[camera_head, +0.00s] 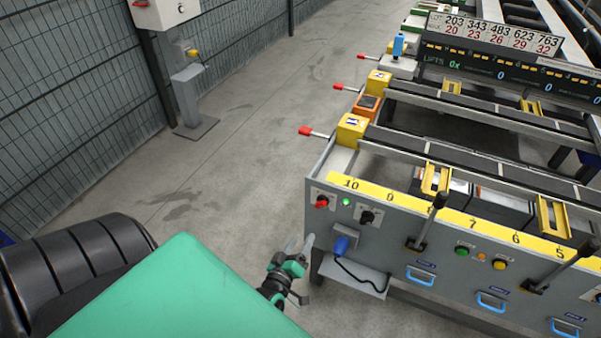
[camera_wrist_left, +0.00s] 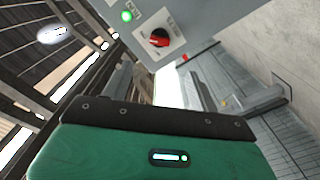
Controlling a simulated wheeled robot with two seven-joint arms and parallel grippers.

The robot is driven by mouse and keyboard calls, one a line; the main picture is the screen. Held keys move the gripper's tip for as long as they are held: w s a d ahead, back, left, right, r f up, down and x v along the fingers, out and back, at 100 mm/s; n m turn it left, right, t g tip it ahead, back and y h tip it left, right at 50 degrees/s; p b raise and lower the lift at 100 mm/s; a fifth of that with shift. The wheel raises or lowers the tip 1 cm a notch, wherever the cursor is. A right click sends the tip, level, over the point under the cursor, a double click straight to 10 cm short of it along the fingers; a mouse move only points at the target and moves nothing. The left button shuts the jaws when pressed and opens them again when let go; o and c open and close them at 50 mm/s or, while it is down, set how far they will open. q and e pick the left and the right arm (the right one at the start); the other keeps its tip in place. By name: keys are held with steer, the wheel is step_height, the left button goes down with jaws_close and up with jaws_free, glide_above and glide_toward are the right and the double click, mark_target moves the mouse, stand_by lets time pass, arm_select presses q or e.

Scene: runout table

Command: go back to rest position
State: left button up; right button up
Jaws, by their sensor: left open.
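My left gripper (camera_head: 301,246) is in the lower middle of the head view, just left of the near corner of the runout table (camera_head: 332,235). Its jaws are open, with nothing visible between them. In the left wrist view the two fingers (camera_wrist_left: 160,88) stand apart, with the table's grey panel and a red knob (camera_wrist_left: 159,38) beyond them. I cannot tell from these views whether the fingers touch the panel. My green and black arm covers the lower left of the head view. My right gripper is not in view.
The runout table has levers, buttons and a yellow numbered strip (camera_head: 459,218). A blue handheld device (camera_head: 342,244) sits on a small shelf at its front. A mesh fence (camera_head: 80,100) and a post with a grey base (camera_head: 197,128) stand left. Bare floor (camera_head: 245,140) lies between.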

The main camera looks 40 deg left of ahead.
arm_select(q)
steer(key=s+d+f+m+g+h+p, duration=0.1)
steer(key=s+d+f+m+g, duration=0.25)
steer(key=f, duration=0.45)
steer(key=s+d+f+m+g+h, duration=0.2)
steer(key=s+f, duration=0.2)
steer(key=f, duration=0.5)
steer(key=s+d+f+m+g+h+p, duration=0.15)
steer(key=s+f, duration=0.25)
steer(key=f, duration=0.4)
steer(key=s+f+m+g, duration=0.3)
steer(key=s+f, duration=0.4)
steer(key=s, duration=0.6)
steer(key=s+f+m+g+p, duration=0.1)
steer(key=s+f+m+g, duration=0.3)
steer(key=s, duration=0.9)
step_height(320, 180, down, 3)
steer(key=g, duration=0.2)
steer(key=shift+a+g, duration=0.2)
steer(key=shift+g, duration=0.1)
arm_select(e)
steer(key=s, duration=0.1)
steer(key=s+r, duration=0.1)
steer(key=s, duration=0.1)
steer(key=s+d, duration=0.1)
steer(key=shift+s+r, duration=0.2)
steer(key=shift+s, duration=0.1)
